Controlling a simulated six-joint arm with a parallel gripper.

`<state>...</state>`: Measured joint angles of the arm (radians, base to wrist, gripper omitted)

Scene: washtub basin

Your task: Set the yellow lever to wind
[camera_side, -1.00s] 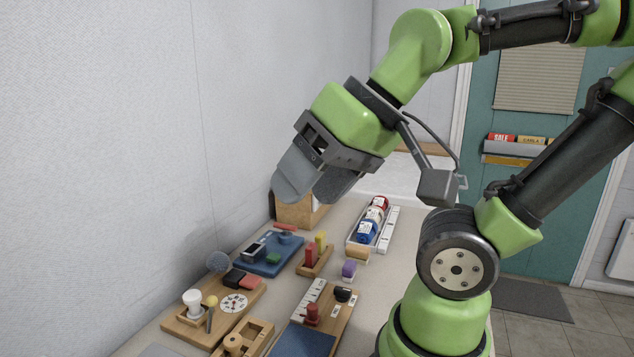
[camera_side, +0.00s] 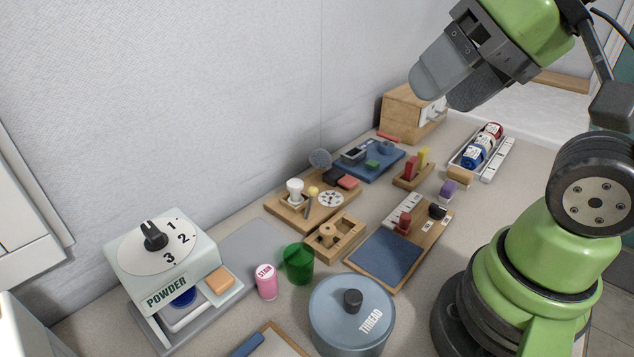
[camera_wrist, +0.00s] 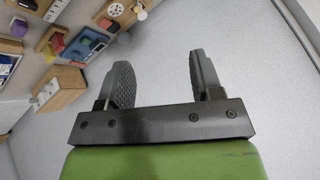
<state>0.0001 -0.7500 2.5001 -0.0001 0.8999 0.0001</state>
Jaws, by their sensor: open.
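A small wooden block (camera_side: 402,181) stands mid-counter with an upright yellow piece (camera_side: 424,157) and an upright red piece (camera_side: 411,168). The yellow piece looks like the yellow lever, but I cannot read any "wind" mark. A round yellow knob (camera_side: 313,190) sits on another wooden board, beside a white dial (camera_side: 330,199). My gripper (camera_side: 441,93) is raised high above the back of the counter, apart from these things. In the wrist view my gripper (camera_wrist: 160,60) is open and empty, with plain wall between its fingers.
A wooden box (camera_side: 400,113) stands at the back, below my gripper. A tray of rolls (camera_side: 480,153) lies to its right. A powder dispenser (camera_side: 165,260), a green cup (camera_side: 298,262) and a thread pot (camera_side: 350,318) stand in front. A pale wall bounds the left.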

